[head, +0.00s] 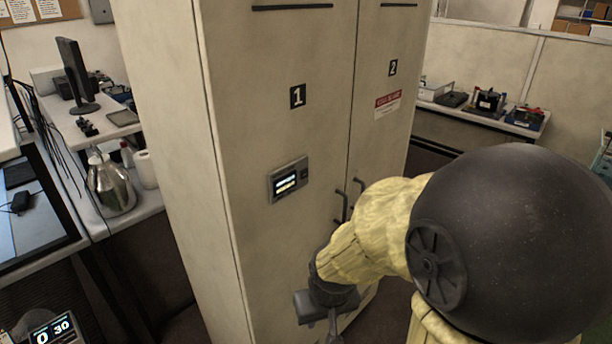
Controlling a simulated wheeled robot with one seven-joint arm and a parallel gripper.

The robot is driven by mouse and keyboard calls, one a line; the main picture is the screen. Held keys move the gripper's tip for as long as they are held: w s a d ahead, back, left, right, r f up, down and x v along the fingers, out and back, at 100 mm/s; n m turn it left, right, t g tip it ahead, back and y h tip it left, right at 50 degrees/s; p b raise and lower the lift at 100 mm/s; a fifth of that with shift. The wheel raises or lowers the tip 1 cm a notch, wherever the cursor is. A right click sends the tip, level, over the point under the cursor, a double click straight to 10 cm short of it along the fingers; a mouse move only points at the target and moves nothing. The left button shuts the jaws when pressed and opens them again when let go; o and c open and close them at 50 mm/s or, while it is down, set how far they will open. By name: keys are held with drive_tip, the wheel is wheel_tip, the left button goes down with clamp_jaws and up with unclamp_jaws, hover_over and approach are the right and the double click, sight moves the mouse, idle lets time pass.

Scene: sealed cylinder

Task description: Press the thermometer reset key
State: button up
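A small panel (288,180) with a lit display and a dark key-like square (304,173) on its right is set in door 1 of a tall beige cabinet (270,50). I cannot tell whether this panel is the thermometer; its text is too small to read. Another lit display (52,330) reading "0 30" is cut off at the bottom left. My gripper (333,331) is below and right of the panel, in front of the cabinet's lower doors, apart from the panel. Its fingers are partly cut off by the bottom edge, so their opening is unclear.
Dark door handles (348,200) stick out right of the panel, close to my arm. A left bench holds a monitor (75,72) and a steel jug (110,182). A back-right bench holds several devices (488,101). The door face around the panel is clear.

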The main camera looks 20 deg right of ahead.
clamp_jaws()
idle(1.5)
